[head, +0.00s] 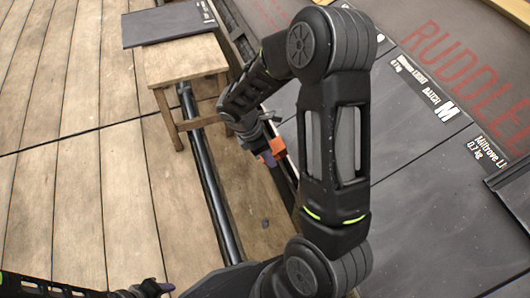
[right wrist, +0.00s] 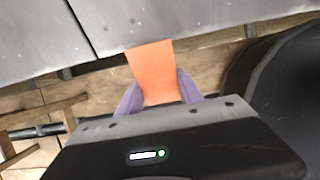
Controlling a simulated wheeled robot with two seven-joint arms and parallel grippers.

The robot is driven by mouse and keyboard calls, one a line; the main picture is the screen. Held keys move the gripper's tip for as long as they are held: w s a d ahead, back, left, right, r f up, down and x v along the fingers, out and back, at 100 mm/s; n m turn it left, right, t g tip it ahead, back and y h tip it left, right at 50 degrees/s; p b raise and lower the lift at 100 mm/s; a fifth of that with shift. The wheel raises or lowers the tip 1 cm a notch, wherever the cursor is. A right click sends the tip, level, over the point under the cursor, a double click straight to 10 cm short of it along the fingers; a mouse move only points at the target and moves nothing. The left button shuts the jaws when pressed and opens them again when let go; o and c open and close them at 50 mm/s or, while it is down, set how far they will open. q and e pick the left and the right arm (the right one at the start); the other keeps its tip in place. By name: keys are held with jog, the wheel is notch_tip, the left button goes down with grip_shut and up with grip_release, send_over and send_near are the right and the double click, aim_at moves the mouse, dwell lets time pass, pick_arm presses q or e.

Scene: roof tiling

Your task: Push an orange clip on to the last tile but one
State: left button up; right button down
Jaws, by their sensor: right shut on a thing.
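The orange clip (head: 277,146) is between the purple fingers of my right gripper (head: 268,158), beside the lower edge of the tiled roof. In the right wrist view the clip (right wrist: 152,68) stands out from the shut fingers (right wrist: 158,100). Its far end overlaps the edge of a grey tile (right wrist: 190,20), near a dark joint between two tiles. I cannot tell whether it grips the tile. Dark grey printed tiles (head: 425,170) cover the roof on the right; my right arm hides part of their edge. My left gripper (head: 152,290) is at the bottom left, its opening unclear.
A wooden stool (head: 185,62) with a dark tile (head: 165,24) on it stands at the upper left. A dark pipe (head: 210,170) runs along the roof's lower side. The plank floor (head: 60,150) on the left is clear.

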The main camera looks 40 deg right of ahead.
aim_at(278, 147)
jog(key=shift+s+d+r+p, duration=0.35)
jog(key=shift+d+r, duration=0.15)
jog(key=shift+r, duration=0.1)
dwell(0.6)
jog(key=shift+s+d+r+p, duration=0.15)
jog(key=shift+d+r+p, duration=0.25)
jog(key=shift+d, duration=0.1)
dwell(0.6)
jog(key=c, duration=0.7)
grip_release()
jog(key=shift+f, duration=0.1)
jog(key=shift+a, duration=0.1)
